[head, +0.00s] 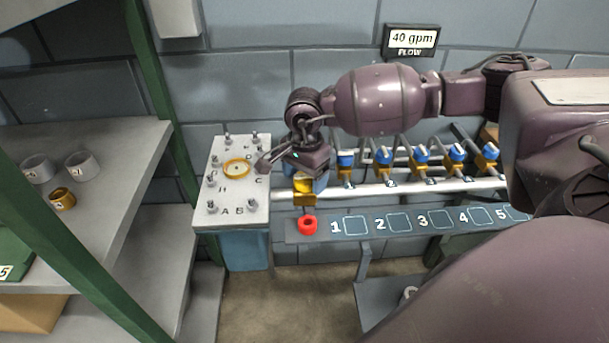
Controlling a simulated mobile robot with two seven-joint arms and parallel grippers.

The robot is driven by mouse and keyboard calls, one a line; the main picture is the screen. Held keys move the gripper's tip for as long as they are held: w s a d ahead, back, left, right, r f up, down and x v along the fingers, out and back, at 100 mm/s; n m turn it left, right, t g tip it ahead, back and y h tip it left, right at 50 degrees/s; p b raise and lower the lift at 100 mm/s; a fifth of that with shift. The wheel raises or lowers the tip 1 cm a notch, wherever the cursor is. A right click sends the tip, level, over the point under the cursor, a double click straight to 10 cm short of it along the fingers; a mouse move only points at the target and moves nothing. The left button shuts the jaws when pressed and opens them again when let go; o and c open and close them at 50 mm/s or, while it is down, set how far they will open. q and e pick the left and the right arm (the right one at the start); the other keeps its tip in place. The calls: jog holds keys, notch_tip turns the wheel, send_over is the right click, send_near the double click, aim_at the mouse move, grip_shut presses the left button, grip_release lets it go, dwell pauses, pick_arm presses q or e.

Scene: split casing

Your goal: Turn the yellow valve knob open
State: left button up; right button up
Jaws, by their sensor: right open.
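My right gripper (298,165) hangs down from the wrist of my right arm, between the light grey plate (233,211) and the row of valves. It is open; its fingers are small and partly hidden by the dark gripper body. A yellow block-like part (304,188) shows just below it, with a bit of blue behind. I cannot tell whether this is the yellow knob or a valve body, or whether the gripper touches it. A flat yellow ring (237,169) lies on the plate. My left gripper is not in view.
Several blue-topped brass valves (383,157) stand along a pale pipe (400,189). Grey shelves (130,150) with a green post stand left. A sign (411,39) reads 40 gpm.

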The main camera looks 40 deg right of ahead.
aim_at(304, 174)
notch_tip(304, 174, up, 9)
jog(key=shift+r, duration=0.1)
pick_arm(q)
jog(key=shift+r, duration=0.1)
pick_arm(e)
jog(key=shift+r, duration=0.75)
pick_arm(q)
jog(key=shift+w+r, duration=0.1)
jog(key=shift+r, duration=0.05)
